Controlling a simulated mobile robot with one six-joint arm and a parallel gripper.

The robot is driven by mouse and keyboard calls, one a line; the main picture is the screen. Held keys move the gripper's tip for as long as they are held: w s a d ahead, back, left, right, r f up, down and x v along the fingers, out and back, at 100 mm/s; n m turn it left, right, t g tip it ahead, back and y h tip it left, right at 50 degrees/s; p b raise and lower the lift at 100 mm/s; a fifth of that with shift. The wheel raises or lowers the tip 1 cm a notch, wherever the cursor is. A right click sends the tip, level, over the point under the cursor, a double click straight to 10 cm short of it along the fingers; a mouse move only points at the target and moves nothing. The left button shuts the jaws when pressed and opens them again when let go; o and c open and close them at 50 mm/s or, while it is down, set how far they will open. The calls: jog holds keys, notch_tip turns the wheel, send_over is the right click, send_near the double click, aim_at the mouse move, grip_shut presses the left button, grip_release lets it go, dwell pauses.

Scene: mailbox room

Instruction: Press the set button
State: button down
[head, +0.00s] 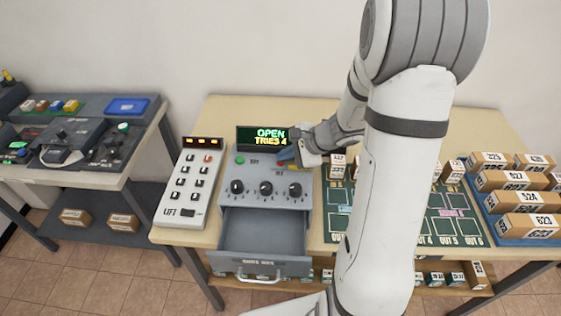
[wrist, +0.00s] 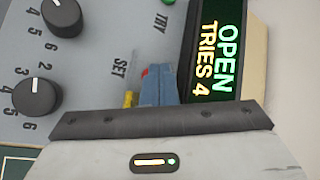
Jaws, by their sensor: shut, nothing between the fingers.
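The grey control box (head: 265,198) stands on the table with three black dials. A small red spot (wrist: 145,72) and a yellow piece (wrist: 131,99) show at the fingers. I cannot tell which, if either, is the set button, or whether the fingers touch it. A display (head: 263,138) behind reads OPEN, TRIES 4.
A green button (head: 240,160) marked TRY is left of SET. The box's drawer (head: 262,240) is pulled open at the front. A LIFT keypad (head: 190,183) stands left. Numbered parcels (head: 515,180) lie on a blue tray at right. My arm hides part of the green mat (head: 455,228).

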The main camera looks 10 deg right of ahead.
aim_at(284, 164)
dwell(0.6)
jog(key=shift+r+p, duration=0.4)
jog(key=shift+r, duration=0.35)
notch_tip(284, 164, up, 5)
jog(key=p, duration=0.3)
dwell(0.8)
jog(key=s+r+n+g+h, duration=0.1)
jog(key=s+r+n+h, duration=0.2)
jog(key=s+r+n, duration=0.2)
jog(key=s+a+r+n+g+h, duration=0.1)
jog(key=s+r+n+h, duration=0.3)
jog(key=s+n, duration=0.7)
jog(key=s+r, duration=0.2)
jog(key=s, duration=0.3)
jog(key=shift+r, duration=0.15)
